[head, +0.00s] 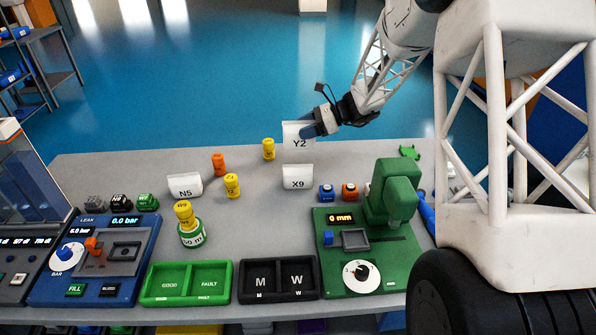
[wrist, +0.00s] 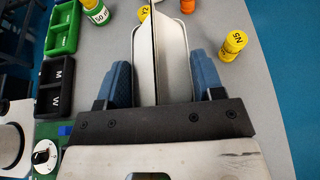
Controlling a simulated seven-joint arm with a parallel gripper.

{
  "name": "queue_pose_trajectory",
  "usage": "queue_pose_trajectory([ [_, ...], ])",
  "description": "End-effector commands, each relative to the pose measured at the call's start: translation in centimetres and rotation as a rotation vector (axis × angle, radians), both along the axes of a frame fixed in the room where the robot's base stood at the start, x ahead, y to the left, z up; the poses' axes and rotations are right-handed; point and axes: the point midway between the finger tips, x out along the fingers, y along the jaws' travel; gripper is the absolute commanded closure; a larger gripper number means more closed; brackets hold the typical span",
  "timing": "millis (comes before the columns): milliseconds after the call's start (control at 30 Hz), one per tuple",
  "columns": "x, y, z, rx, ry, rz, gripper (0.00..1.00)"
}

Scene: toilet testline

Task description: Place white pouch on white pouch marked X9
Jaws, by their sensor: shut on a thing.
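A white pouch marked Y2 (head: 297,140) is held up at the back of the table in the head view. My gripper (head: 312,129) is shut on it from the right side. The white pouch marked X9 (head: 297,178) stands on the grey table, lower in the picture than Y2, with a strip of table showing between them. In the wrist view my gripper's blue fingers (wrist: 164,85) have white pouch surfaces (wrist: 144,60) between them. I cannot tell there where Y2 ends and whether X9 shows behind it.
Another white pouch, N5 (head: 185,186), stands left. Yellow (head: 268,149) and orange (head: 218,165) cylinders stand nearby. Green (head: 187,302) and black (head: 278,298) trays line the front.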

Motion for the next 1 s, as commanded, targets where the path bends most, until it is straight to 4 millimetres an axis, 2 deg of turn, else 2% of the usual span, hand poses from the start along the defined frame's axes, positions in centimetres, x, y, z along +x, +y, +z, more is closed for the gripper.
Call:
queue_pose_trajectory([
  [500, -0.5, 0.4, -0.1, 0.0, 0.001, 0.017, 0.63],
  [1000, -0.5, 0.4, -5.7, 0.0, 0.001, 0.017, 0.63],
])
